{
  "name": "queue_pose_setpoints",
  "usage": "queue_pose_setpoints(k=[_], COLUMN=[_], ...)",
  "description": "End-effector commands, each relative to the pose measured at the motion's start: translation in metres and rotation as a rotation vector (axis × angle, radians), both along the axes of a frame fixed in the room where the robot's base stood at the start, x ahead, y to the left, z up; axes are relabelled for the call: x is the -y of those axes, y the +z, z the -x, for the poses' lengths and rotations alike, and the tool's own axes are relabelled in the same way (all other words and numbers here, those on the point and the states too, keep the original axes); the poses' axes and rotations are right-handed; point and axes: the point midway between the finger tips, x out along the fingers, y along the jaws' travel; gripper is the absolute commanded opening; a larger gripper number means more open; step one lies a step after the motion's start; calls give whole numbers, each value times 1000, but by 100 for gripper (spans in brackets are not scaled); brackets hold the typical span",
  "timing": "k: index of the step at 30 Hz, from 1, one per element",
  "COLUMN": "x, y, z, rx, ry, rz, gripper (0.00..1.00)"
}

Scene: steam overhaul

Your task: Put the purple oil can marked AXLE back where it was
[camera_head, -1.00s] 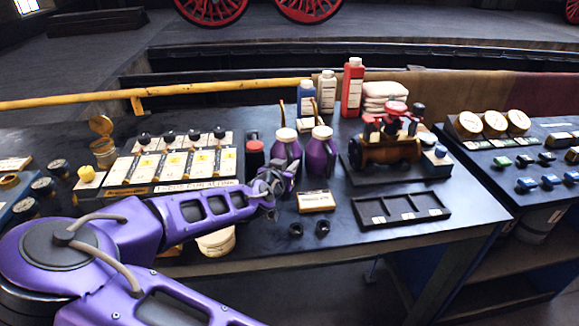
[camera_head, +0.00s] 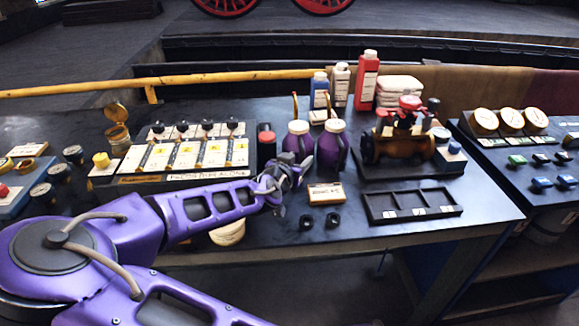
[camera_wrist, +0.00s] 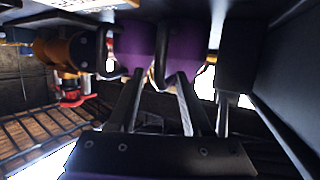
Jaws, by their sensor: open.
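Two purple oil cans with cream caps and thin spouts stand upright side by side on the bench in the head view, a left can (camera_head: 297,143) and a right can (camera_head: 332,151). I cannot read AXLE on either. My gripper (camera_head: 294,170) is open, low in front of the left can and partly covering its lower body. In the wrist view, which looks upside down, both purple bodies (camera_wrist: 184,45) fill the top centre, just beyond my open fingers (camera_wrist: 160,76). I cannot tell whether a finger touches a can.
A small sign (camera_head: 325,193) and two black rings lie in front of the cans. A brass engine model (camera_head: 385,148) and a black divided tray (camera_head: 412,206) are right. A black-and-red canister (camera_head: 266,145) and a switch panel (camera_head: 180,160) are left. Bottles stand behind.

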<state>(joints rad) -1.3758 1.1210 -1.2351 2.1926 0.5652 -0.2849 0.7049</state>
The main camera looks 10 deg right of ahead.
Motion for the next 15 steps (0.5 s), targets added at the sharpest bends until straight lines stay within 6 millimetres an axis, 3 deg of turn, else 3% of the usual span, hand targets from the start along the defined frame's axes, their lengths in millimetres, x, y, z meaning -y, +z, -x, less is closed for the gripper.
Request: queue_pose_setpoints(k=[9, 15], x=[-28, -38], y=[20, 27], z=[52, 73], rx=[1, 0], ry=[3, 2], rz=[2, 2], gripper=[49, 49])
